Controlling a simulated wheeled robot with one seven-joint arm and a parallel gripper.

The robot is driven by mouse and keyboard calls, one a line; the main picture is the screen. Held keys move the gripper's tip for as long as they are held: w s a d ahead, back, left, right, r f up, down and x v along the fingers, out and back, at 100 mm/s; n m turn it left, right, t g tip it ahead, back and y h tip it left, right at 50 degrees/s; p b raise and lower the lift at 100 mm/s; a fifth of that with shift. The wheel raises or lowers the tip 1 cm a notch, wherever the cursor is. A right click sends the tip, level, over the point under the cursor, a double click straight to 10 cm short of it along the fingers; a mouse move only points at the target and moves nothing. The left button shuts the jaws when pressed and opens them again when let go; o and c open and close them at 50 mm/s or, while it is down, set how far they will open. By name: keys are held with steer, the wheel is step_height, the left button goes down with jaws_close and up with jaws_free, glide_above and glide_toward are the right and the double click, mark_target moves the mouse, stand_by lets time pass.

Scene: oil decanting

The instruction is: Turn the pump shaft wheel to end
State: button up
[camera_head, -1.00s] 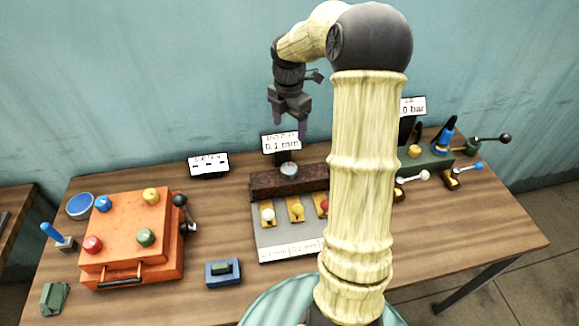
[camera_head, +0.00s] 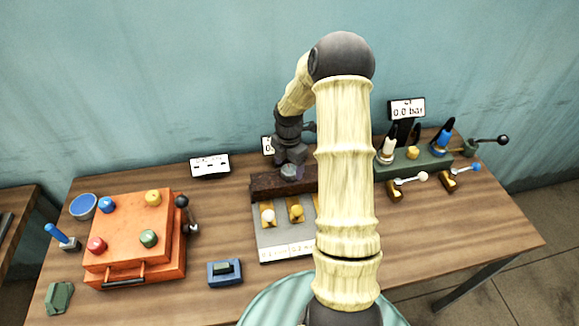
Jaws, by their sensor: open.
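A small grey round wheel (camera_head: 290,172), which I take for the pump shaft wheel, sits on top of a dark brown block (camera_head: 262,186) at the back middle of the table. My gripper (camera_head: 291,166) is open and points down right at the wheel. Its fingers overlap the wheel in this view, so I cannot tell whether they touch it. My own arm hides the right end of the block and part of the grey panel (camera_head: 276,238) in front of it.
An orange box (camera_head: 128,235) with coloured knobs stands at left, a blue switch box (camera_head: 224,271) at the front. White and yellow knobs are on the panel. A green block (camera_head: 428,161) with bottles and levers is at back right. Signs (camera_head: 210,166) stand behind.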

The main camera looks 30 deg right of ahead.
steer(key=shift+f, duration=0.95)
steer(key=c, duration=1)
